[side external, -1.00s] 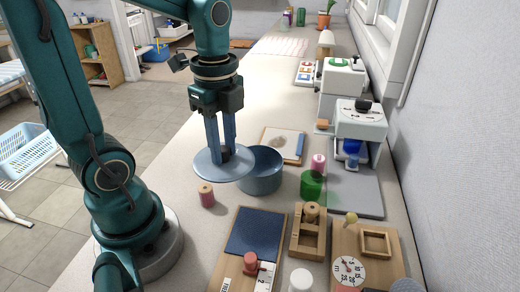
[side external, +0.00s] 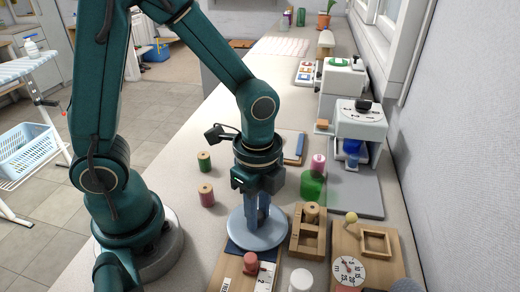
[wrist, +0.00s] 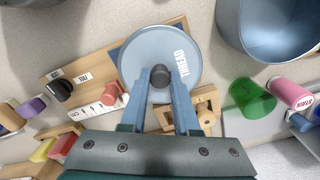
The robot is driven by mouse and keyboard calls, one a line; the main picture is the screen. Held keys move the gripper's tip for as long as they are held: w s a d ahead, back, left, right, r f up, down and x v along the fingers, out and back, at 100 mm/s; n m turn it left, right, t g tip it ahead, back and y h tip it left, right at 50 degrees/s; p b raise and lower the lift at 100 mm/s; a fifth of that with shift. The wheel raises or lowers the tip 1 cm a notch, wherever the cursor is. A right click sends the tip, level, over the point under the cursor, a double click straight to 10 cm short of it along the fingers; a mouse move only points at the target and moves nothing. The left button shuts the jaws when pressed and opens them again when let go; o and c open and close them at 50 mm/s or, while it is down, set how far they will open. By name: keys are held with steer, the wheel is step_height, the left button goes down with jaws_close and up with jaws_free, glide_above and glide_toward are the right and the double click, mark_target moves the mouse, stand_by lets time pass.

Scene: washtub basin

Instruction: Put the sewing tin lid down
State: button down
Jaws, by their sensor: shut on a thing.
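The sewing tin lid (side external: 244,238) is a pale blue disc with a dark knob. In the wrist view the lid (wrist: 143,58) reads THREAD. My gripper (side external: 257,218) points down and is shut on the knob, as the wrist view also shows at the fingertips (wrist: 160,80). The lid looks level over the dark blue pad (side external: 238,252) of a wooden board, covering most of it. I cannot tell whether it touches the pad. The open blue tin (wrist: 255,50) stands apart from the lid in the wrist view; my arm hides it in the side view.
A red-knobbed peg (side external: 251,263) stands on the board close to the lid. A wooden holder with a spool (side external: 312,215) is just right of it.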

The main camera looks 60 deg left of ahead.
steer(key=shift+f, duration=0.3)
steer(key=c, duration=0.7)
jaws_free()
steer(key=shift+o, duration=0.2)
step_height(320, 180, up, 12)
steer(key=s+a+n+t, duration=0.1)
steer(key=n+t, duration=0.1)
steer(key=n, duration=0.2)
steer(key=s+a+n+t, duration=0.1)
steer(key=n, duration=0.4)
steer(key=s+a+r+n+t, duration=0.1)
steer(key=s+a+n+t, duration=0.1)
steer(key=n, duration=0.3)
steer(key=shift+t, duration=0.3)
